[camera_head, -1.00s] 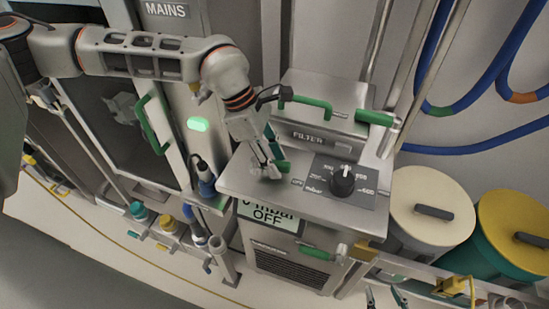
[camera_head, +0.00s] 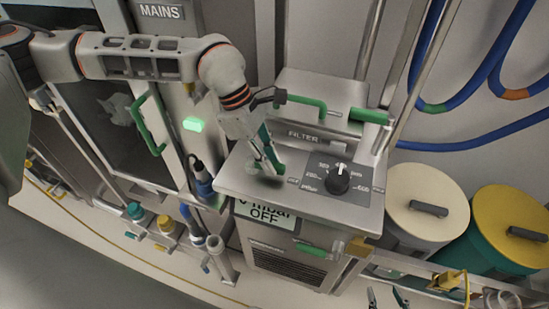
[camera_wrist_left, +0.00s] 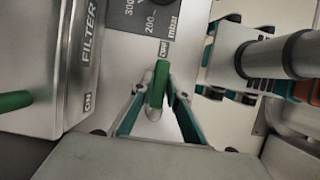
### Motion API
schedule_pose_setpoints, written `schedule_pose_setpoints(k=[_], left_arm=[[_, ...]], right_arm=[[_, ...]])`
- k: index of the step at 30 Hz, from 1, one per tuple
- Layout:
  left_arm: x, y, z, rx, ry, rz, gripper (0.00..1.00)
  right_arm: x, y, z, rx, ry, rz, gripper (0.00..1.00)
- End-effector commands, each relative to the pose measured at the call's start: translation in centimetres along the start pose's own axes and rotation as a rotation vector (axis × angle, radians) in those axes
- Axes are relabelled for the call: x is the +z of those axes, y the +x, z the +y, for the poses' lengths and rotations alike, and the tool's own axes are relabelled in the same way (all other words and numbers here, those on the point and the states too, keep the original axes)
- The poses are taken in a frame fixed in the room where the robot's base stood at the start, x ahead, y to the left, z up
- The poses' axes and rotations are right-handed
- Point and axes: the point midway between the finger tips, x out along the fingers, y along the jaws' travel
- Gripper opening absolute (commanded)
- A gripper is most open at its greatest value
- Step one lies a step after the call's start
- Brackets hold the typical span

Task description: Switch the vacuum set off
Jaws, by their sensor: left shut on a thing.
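The vacuum set (camera_head: 228,181) is a metal cabinet with a FILTER box (camera_head: 318,137) and a black dial (camera_head: 337,180) on top. Its front display (camera_head: 266,214) reads "0 mbar" and "OFF". A small green lever (camera_wrist_left: 158,85) stands on the top plate near an "OFF" label, with an "ON" label by the filter box. My left gripper (camera_head: 272,168) is shut on this lever; in the left wrist view its teal fingers (camera_wrist_left: 157,100) flank it. My right gripper (camera_head: 386,298) shows only as two spread fingertips at the bottom edge of the head view.
Green handles sit on the filter box (camera_head: 305,103) and cabinet front (camera_head: 312,250). A MAINS cabinet with a lit green lamp (camera_head: 194,124) stands left. A cream-lidded drum (camera_head: 410,190) and yellow-lidded drum (camera_head: 500,215) stand right. Blue hoses (camera_head: 450,145) hang behind.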

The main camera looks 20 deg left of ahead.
Motion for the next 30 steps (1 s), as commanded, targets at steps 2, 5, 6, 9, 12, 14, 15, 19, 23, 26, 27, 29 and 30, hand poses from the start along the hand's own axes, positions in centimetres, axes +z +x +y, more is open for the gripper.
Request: schedule_pose_setpoints(k=[2, 5, 6, 9, 12, 14, 15, 19, 23, 26, 27, 29, 30], left_arm=[[0.1, 0.0, -0.1, -0.001, 0.007, 0.0, 0.0], [0.1, 0.0, -0.1, -0.001, 0.007, 0.0, 0.18], [0.1, 0.0, -0.1, -0.001, 0.007, 0.0, 0.28], [0.1, 0.0, -0.1, -0.001, 0.006, -0.001, 0.32], [0.1, 0.0, -0.1, 0.0, 0.005, -0.001, 0.32], [0.1, 0.0, -0.1, 0.0, 0.005, -0.001, 0.32], [0.1, 0.0, 0.0, 0.0, 0.004, -0.001, 0.32], [0.1, -0.3, 0.0, 0.001, 0.004, -0.001, 0.32], [0.1, -1.9, 0.1, 0.003, 0.002, -0.001, 0.32], [0.1, -3.8, 0.1, 0.004, 0.003, -0.001, 0.32], [0.1, -4.6, 0.1, 0.005, 0.002, -0.001, 0.32], [0.1, -6.0, 0.1, 0.005, 0.003, -0.002, 0.32], [0.1, -6.7, 0.1, 0.004, 0.002, -0.002, 0.32]], right_arm=[[-0.1, 0.0, 0.0, 0.0, 0.0, 0.002, 0.4], [-0.2, 0.0, 0.1, 0.001, 0.0, 0.005, 0.4], [-0.3, 0.0, 0.1, 0.001, 0.0, 0.006, 0.4], [-0.5, 0.0, 0.1, 0.001, 0.0, 0.009, 0.4], [-0.6, 0.0, 0.1, 0.002, 0.0, 0.011, 0.4], [-0.6, 0.0, 0.1, 0.002, 0.0, 0.011, 0.4], [-0.6, 0.0, 0.1, 0.002, -0.001, 0.01, 0.4], [-0.3, 0.1, 0.1, 0.002, -0.002, 0.006, 0.4], [-0.3, 0.1, 0.1, 0.001, -0.002, 0.006, 0.4], [-0.4, 0.1, 0.1, 0.001, -0.001, 0.006, 0.4], [-0.4, 0.1, 0.1, 0.001, -0.001, 0.006, 0.4], [-0.4, 0.1, 0.1, 0.001, -0.001, 0.006, 0.4], [-0.4, 0.1, 0.1, 0.001, -0.001, 0.006, 0.4]])
